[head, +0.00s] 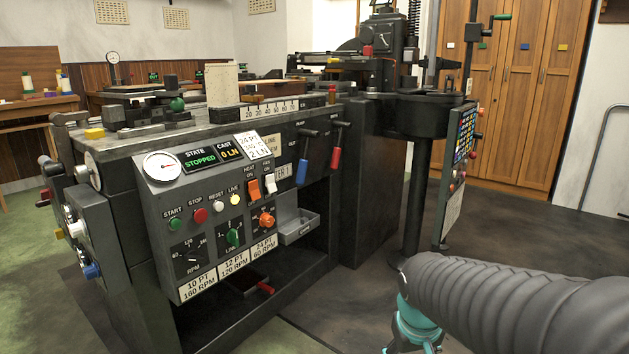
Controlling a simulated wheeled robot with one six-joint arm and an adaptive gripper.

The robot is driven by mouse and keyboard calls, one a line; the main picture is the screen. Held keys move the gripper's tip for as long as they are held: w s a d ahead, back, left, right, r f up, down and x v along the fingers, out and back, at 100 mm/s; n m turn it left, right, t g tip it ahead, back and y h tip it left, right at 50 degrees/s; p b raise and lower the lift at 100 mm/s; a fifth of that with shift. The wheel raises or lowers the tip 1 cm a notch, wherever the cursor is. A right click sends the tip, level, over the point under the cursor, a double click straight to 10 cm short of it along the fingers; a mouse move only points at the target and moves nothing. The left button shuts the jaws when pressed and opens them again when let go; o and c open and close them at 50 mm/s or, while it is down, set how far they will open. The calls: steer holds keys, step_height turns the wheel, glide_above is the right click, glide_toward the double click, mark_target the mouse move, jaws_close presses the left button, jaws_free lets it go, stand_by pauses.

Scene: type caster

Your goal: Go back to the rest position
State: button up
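The type caster (112,165) stands at the left and middle of the head view. Its sloped control panel (216,225) faces me, with a display (203,158) reading STOPPED and CAST 0 LN. Blue (305,158) and red (337,145) levers stick out to the right. My arm comes in at the lower right, apart from the machine.
A dark column with a second button panel (464,140) stands right of the machine. Wooden cabinets (521,95) line the back wall. A wooden bench (38,107) stands at the far left. The dark floor (510,225) at the right is open.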

steer(key=s+a+r+m+t+y+p, duration=0.1)
steer(key=s+r+p, duration=0.3)
steer(key=s+r, duration=0.7)
steer(key=shift+s+a+t, duration=0.15)
steer(key=shift+s+t, duration=0.4)
steer(key=shift+t, duration=0.25)
